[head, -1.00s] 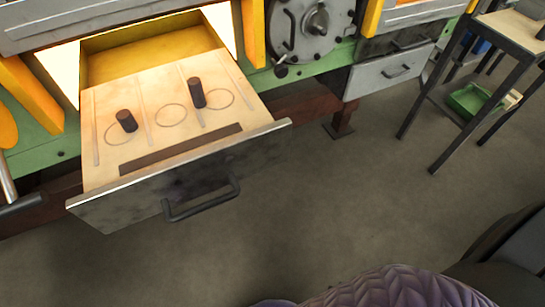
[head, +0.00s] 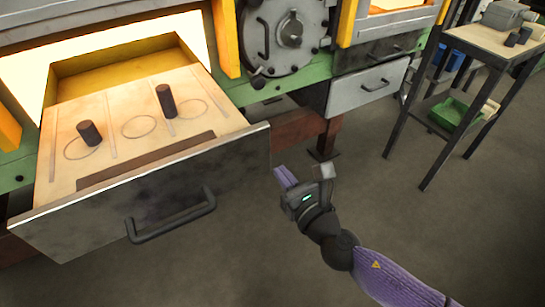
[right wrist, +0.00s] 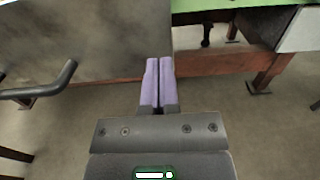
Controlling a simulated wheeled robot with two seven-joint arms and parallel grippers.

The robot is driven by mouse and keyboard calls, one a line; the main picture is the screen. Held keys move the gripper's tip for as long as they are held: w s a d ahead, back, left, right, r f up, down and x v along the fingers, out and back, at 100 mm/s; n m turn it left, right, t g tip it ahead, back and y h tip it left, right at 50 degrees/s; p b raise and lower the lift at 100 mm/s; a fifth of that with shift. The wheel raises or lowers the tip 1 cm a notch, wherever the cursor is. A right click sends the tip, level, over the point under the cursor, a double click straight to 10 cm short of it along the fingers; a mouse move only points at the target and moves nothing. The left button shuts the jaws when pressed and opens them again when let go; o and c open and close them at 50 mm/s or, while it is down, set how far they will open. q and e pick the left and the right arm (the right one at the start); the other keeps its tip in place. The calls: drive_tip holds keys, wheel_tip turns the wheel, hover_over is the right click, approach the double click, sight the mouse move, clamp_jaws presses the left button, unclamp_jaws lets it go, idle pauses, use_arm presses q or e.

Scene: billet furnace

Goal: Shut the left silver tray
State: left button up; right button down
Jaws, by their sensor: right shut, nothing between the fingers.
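The left silver tray (head: 150,195) is a drawer pulled out from the furnace, with a dark bar handle (head: 172,218) on its front. Its light inner plate (head: 130,105) carries two dark billets, one at the left (head: 89,133) and one further right (head: 166,101), beside marked circles. My right gripper (head: 300,176) is to the right of the tray front, apart from the handle. In the right wrist view its purple fingers (right wrist: 158,85) are together and empty, with the tray front (right wrist: 85,40) and handle (right wrist: 45,85) at upper left. My left gripper is not seen.
A second silver tray (head: 368,88) at the right is closed. A round furnace door (head: 285,35) is above, between them. A side table (head: 495,42) with a green bin (head: 455,112) stands at the right. The floor before the furnace is clear.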

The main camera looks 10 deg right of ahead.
sight(265, 152)
drive_tip(key=x, duration=0.4)
drive_tip(key=shift+w, duration=0.1)
drive_tip(key=shift+w+a, duration=0.1)
drive_tip(key=shift+w, duration=0.2)
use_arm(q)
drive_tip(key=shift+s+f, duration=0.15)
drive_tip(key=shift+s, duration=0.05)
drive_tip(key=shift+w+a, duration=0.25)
use_arm(e)
drive_tip(key=shift+w, duration=0.15)
